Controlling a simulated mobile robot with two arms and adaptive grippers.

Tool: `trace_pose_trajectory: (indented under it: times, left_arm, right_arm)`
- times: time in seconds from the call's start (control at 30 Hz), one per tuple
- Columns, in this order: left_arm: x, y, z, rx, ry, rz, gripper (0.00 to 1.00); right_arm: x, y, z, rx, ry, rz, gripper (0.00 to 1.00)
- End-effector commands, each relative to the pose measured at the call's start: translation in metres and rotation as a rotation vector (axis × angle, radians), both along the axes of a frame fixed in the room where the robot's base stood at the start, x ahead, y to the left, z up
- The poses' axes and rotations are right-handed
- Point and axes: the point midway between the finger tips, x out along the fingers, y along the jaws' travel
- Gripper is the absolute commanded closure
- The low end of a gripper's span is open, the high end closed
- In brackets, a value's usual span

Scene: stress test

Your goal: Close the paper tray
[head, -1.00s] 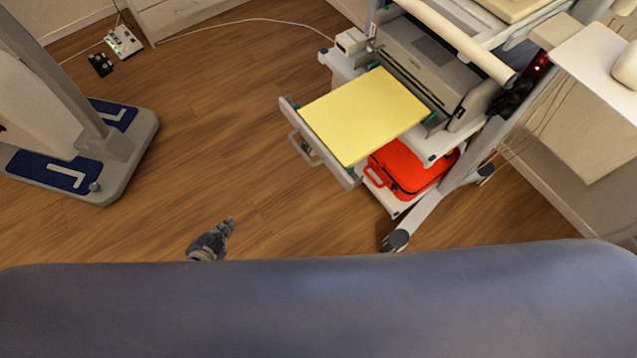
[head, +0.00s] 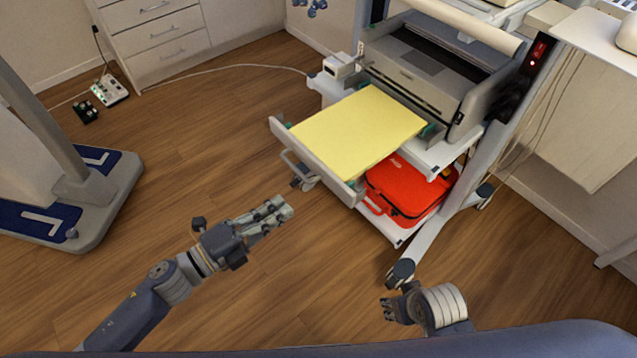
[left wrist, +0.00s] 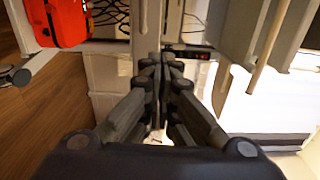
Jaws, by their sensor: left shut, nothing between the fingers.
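The paper tray (head: 318,164) is pulled out of the printer (head: 422,78) on the cart and holds a yellow sheet stack (head: 362,128). Its front panel has a handle (head: 298,170) and faces lower left. My left gripper (head: 284,208) is shut and empty, below and a little left of the tray front, apart from it. The left wrist view shows its closed fingers (left wrist: 158,72); the tray cannot be made out there. My right gripper (head: 390,308) is low in the head view, below the cart's foot; its fingers are too small to tell open or shut.
A red case (head: 408,190) lies on the cart's lower shelf, under the tray; it also shows in the left wrist view (left wrist: 62,20). The cart's leg (head: 440,225) reaches toward my right gripper. Wooden floor (head: 215,130) is clear left of the tray.

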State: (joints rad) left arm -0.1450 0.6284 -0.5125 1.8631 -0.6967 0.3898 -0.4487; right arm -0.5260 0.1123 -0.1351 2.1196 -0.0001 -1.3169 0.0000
Motion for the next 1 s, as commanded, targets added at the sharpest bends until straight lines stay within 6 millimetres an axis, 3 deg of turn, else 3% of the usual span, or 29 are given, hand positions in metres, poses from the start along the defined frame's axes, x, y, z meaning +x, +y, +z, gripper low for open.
trace_pose_trajectory:
  times: [0.3,0.5,0.7,1.0]
  left_arm:
    - [0.04,-0.053,0.001,-0.003,-0.001,0.001,1.0]
    - [0.057,-0.078,0.0,-0.002,0.001,0.002,1.0]
    - [0.065,-0.088,-0.001,-0.002,0.004,0.002,1.0]
    - [0.065,-0.089,-0.001,-0.001,0.003,0.003,1.0]
  right_arm:
    - [0.0,0.0,-0.002,0.0,0.0,0.0,0.62]
    - [0.001,0.0,0.0,0.0,-0.002,0.0,0.62]
    - [0.002,0.0,0.004,0.001,-0.005,0.0,0.62]
    - [0.001,0.0,0.004,0.001,-0.004,-0.001,0.62]
